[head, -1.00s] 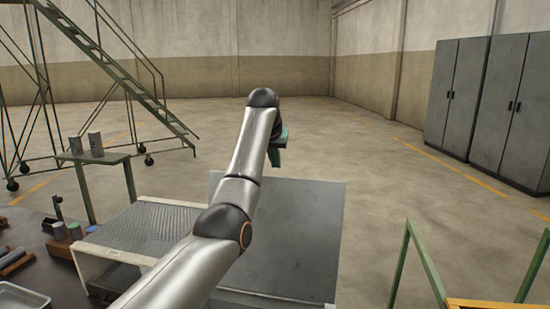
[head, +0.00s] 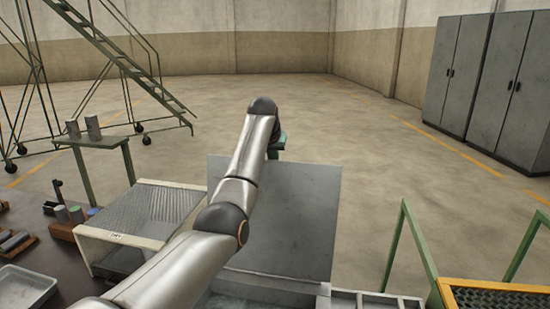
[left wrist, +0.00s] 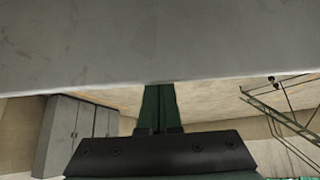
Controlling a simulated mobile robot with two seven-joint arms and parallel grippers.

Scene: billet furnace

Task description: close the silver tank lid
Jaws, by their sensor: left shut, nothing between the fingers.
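The silver tank lid (head: 285,225) is a flat grey panel in the middle of the head view. It appears raised and tilted, its far edge high, above the tank body (head: 265,288). My left arm crosses in front of its left part. My left gripper (head: 279,148) is just beyond the lid's far edge, its fingers mostly hidden. In the left wrist view, the lid (left wrist: 150,40) fills the top, and the shut, empty green fingers (left wrist: 160,90) reach its edge. I cannot tell whether they touch. My right gripper is not in view.
A white-framed ribbed tray (head: 150,210) stands left of the lid. A dark bench (head: 50,250) with small parts is at the left. A green-railed yellow platform (head: 490,295) is at the lower right. Grey cabinets (head: 480,75) stand far right. The floor behind the lid is clear.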

